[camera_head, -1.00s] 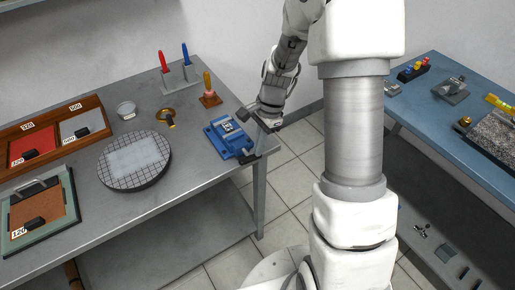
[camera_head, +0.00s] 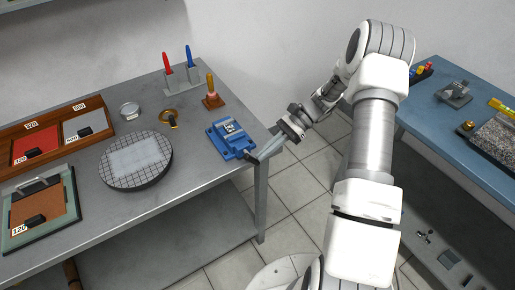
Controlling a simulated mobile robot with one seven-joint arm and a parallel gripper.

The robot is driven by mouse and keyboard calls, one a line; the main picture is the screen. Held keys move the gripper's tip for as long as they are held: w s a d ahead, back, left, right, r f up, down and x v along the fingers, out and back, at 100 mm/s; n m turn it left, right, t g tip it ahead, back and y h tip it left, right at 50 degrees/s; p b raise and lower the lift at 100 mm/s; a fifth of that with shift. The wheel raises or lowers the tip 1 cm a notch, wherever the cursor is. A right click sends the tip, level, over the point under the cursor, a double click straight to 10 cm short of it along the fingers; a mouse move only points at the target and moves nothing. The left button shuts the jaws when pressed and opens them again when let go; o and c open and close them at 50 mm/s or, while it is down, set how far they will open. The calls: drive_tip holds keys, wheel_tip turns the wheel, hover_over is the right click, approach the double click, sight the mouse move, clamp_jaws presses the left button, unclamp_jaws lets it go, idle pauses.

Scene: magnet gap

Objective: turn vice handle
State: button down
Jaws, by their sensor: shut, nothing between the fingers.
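A small blue vice (camera_head: 226,141) sits at the right edge of the grey workbench (camera_head: 203,203), with a small metal piece on its top. The dark vice handle (camera_head: 248,156) shows at the vice's near right end, by the bench edge. My gripper (camera_head: 262,154) is just right of the handle, beyond the bench edge, its fingers pointing left and down. The fingers are shut with nothing between them. They look very close to the handle; I cannot tell whether they touch it.
A wooden stand with an upright handle (camera_head: 212,93) is behind the vice. A round gridded plate (camera_head: 136,160), a brass ring (camera_head: 168,114) and sanding trays lie to the left. A blue bench (camera_head: 455,145) stands at right, with tiled floor between.

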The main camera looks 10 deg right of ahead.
sight(258, 165)
drive_tip(key=shift+g+y, duration=0.3)
drive_tip(key=shift+y, duration=0.6)
drive_tip(key=shift+s+a+f+b, duration=0.15)
drive_tip(key=shift+a+f+b, duration=0.2)
drive_tip(key=shift+f, duration=0.35)
drive_tip(key=shift+s+a+f+b, duration=0.1)
drive_tip(key=shift+a+f+b, duration=0.2)
drive_tip(key=shift+a+f, duration=0.3)
drive_tip(key=shift+s+a+f+b, duration=0.15)
drive_tip(key=shift+a+f+b, duration=0.15)
drive_tip(key=shift+f, duration=0.5)
